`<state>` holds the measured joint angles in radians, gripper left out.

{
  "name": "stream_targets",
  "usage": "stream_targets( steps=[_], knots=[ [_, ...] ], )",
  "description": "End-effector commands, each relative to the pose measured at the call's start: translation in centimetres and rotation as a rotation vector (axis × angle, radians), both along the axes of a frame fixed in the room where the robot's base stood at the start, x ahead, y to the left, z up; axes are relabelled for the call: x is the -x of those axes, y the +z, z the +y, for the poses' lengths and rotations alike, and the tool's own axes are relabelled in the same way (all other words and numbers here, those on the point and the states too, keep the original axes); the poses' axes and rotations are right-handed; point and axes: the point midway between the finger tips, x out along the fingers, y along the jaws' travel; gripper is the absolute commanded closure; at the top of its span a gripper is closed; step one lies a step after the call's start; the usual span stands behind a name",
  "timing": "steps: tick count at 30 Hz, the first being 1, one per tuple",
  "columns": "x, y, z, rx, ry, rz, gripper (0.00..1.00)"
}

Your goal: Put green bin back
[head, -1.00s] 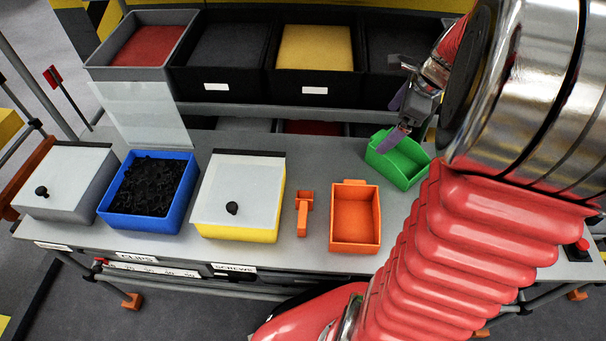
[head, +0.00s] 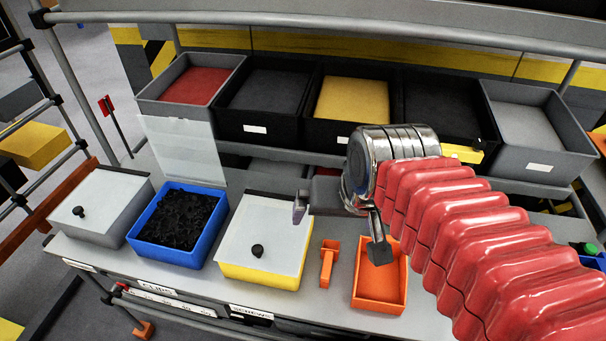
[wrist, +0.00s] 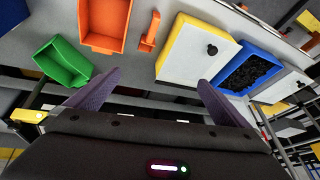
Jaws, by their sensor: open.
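The green bin (wrist: 63,62) stands on the bench, seen at the left of the wrist view beside the larger orange bin (wrist: 104,25). In the head view it is hidden behind my arm. My gripper (head: 339,228) is open, with its two fingers spread and nothing between them. In the head view it hangs over the area of the yellow bin and the orange bin. In the wrist view my gripper's purple fingers (wrist: 158,82) are apart, and the green bin lies left of them, not touched.
A blue bin (head: 147,242) of black clips, a lidded yellow bin (head: 258,278), a lidded grey bin (head: 108,233) and a small orange holder (head: 328,262) stand on the bench. A shelf behind bears black and grey bins (head: 542,166).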

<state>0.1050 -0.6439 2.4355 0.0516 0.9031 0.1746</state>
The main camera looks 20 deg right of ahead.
Motion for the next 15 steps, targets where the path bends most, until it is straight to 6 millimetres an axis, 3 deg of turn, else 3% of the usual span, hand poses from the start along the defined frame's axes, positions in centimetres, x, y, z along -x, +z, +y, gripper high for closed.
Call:
stream_targets(
  steps=[6, 15],
  knots=[
    [2.1, -0.1, 2.0, 0.12, 0.248, -0.039, 0.0],
    [2.3, -0.2, 2.2, 0.134, 0.274, -0.041, 0.0]
  ],
)
